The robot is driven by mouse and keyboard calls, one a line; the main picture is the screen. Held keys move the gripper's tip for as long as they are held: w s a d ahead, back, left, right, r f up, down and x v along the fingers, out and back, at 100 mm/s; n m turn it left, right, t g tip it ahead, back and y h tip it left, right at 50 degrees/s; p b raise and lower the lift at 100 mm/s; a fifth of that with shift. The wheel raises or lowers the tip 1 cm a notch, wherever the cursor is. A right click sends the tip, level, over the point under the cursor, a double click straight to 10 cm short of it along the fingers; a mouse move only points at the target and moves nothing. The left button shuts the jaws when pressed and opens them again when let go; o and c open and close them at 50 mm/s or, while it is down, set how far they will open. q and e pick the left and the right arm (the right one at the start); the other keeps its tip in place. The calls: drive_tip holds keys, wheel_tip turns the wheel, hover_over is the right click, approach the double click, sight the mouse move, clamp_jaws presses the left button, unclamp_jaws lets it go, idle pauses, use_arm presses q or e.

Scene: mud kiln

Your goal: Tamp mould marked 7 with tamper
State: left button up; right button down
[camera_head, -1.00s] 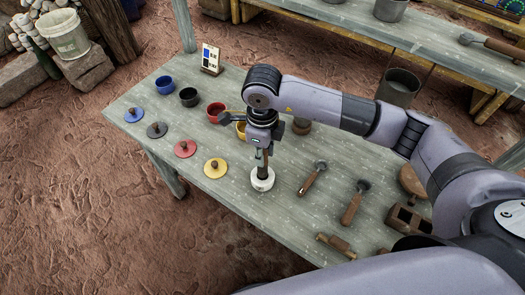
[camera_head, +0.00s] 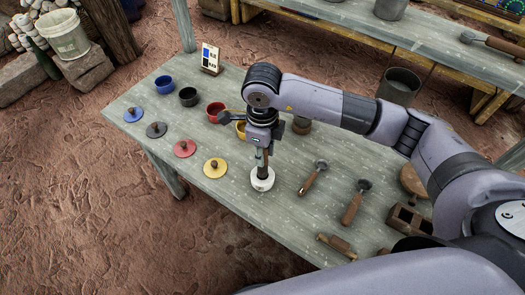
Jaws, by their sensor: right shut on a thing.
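My right gripper (camera_head: 262,150) points down over the table and is shut on the tamper (camera_head: 263,168), a dark brown upright shaft. The tamper's lower end is inside or on top of a small round white mould (camera_head: 262,184); I cannot tell how deep. The mould stands on the table near its front edge. No number 7 can be read on it from here. My left gripper is not in view.
The grey-green table (camera_head: 230,200) also bears blue (camera_head: 166,83), black, red and yellow cups with matching lids, a card stand (camera_head: 210,58), two wooden-handled tools (camera_head: 313,178) and a wooden box (camera_head: 408,219). A metal bucket (camera_head: 398,86) stands behind.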

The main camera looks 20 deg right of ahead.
drive_tip(key=shift+b, duration=0.3)
idle(0.4)
drive_tip(key=shift+f+b, duration=1.3)
drive_tip(key=shift+b, duration=0.15)
idle(0.9)
drive_tip(key=shift+r, duration=0.1)
idle(0.5)
drive_tip(key=shift+r+p, duration=0.65)
drive_tip(key=shift+r, duration=0.35)
drive_tip(key=shift+r+p, duration=1.65)
drive_tip(key=shift+r, duration=1.55)
